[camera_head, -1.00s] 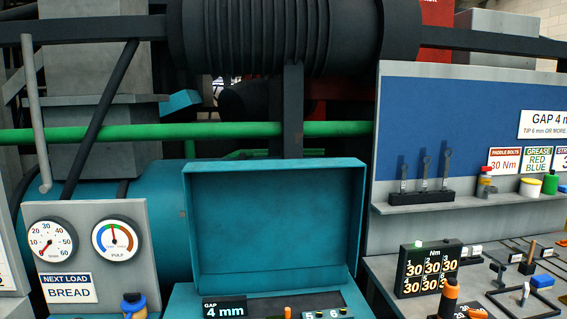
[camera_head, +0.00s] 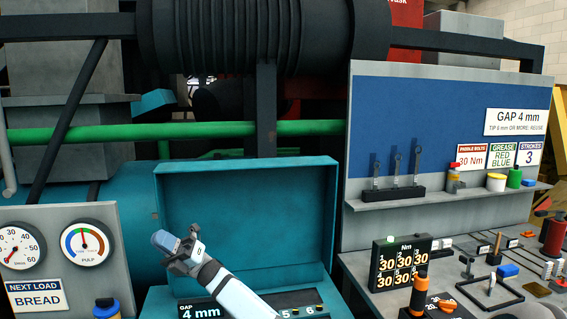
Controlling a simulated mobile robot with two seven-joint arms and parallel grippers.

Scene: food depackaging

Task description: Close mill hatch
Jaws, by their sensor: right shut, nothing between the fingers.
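The teal mill hatch (camera_head: 285,215) stands open, its lid upright behind the opening in the teal mill housing. A display reading "GAP 4 mm" and a dark strip with numbered markings (camera_head: 292,299) show at the opening's front. My right gripper (camera_head: 163,241) is shut and empty, in front of the lower left part of the lid. Whether it touches the lid cannot be told. My right forearm hides part of the opening and the lid's lower edge. My left gripper is not in view.
At right, a workbench holds a torque display (camera_head: 400,263), an orange-and-black tool (camera_head: 419,292) and small parts. A green pipe (camera_head: 220,129) runs behind the lid.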

